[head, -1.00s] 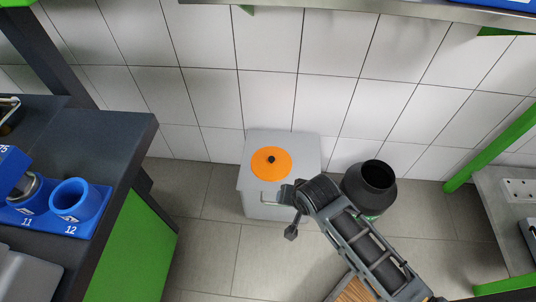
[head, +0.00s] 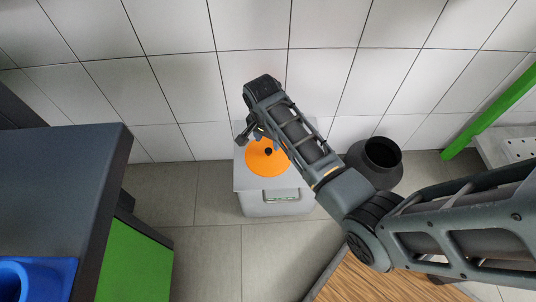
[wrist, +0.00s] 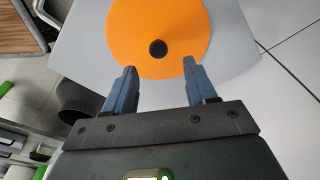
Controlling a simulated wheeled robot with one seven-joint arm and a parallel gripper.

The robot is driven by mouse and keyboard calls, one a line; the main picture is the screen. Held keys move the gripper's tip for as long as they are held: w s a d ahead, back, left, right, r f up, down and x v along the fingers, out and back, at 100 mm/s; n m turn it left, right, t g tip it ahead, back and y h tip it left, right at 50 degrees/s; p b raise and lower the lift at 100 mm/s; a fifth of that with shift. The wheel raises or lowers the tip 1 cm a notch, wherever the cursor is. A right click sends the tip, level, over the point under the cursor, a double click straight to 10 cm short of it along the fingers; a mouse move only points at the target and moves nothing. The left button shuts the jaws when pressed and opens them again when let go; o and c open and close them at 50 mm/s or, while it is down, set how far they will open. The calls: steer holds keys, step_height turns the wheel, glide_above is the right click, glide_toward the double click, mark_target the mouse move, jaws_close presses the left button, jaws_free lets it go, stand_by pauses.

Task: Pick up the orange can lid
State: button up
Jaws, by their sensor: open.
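The orange can lid (head: 262,160) is a flat round disc with a small black knob, lying on top of a grey bin (head: 245,181) by the tiled wall. In the wrist view the lid (wrist: 185,22) and its black knob (wrist: 158,48) lie just beyond the fingertips. My gripper (wrist: 160,66) is open and empty, with one finger on each side of the knob's line. In the head view my arm covers the right edge of the lid, and the gripper is partly hidden at the lid's upper left. I cannot tell the exact height above the lid.
A black round container (head: 375,163) stands right of the bin. A dark worktop (head: 70,165) with a green side panel (head: 128,262) is at left, with a blue holder (head: 40,278) on it. A green-framed bench (head: 480,120) stands at right. Grey floor is clear in front of the bin.

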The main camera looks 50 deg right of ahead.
mark_target(268, 150)
step_height(268, 150, down, 5)
steer(key=shift+s+b, duration=0.1)
steer(key=shift+b, duration=1.1)
steer(key=shift+r, duration=0.1)
jaws_close()
